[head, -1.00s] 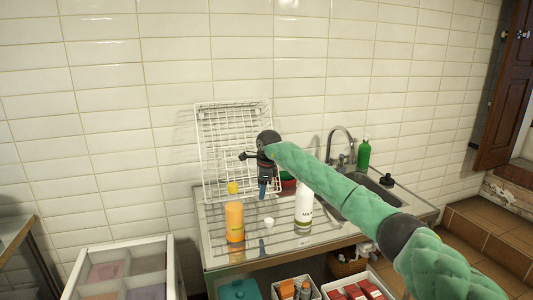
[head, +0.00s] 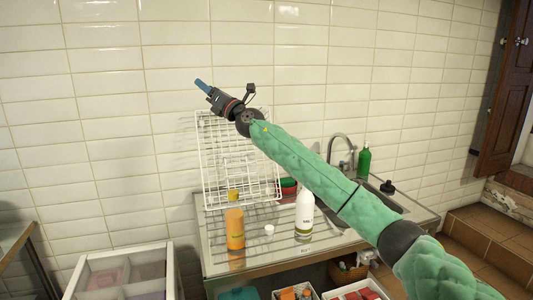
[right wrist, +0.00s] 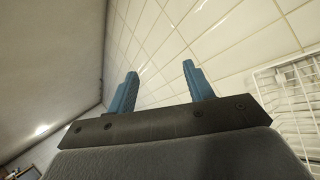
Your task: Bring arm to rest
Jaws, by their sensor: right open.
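My right gripper (head: 203,86) is raised in front of the tiled wall, above and in front of the top of the white wire rack (head: 208,165). Its fingers point up and to the left in the head view. In the right wrist view its two blue fingers (right wrist: 160,88) stand apart with nothing between them, and white tiles show behind. My right arm, in green padding, reaches in from the lower right across the counter. My left gripper is not in view.
A green bottle (head: 363,162) is by the tap (head: 342,150). A compartment case (head: 170,265) is at lower left. The wall above is clear.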

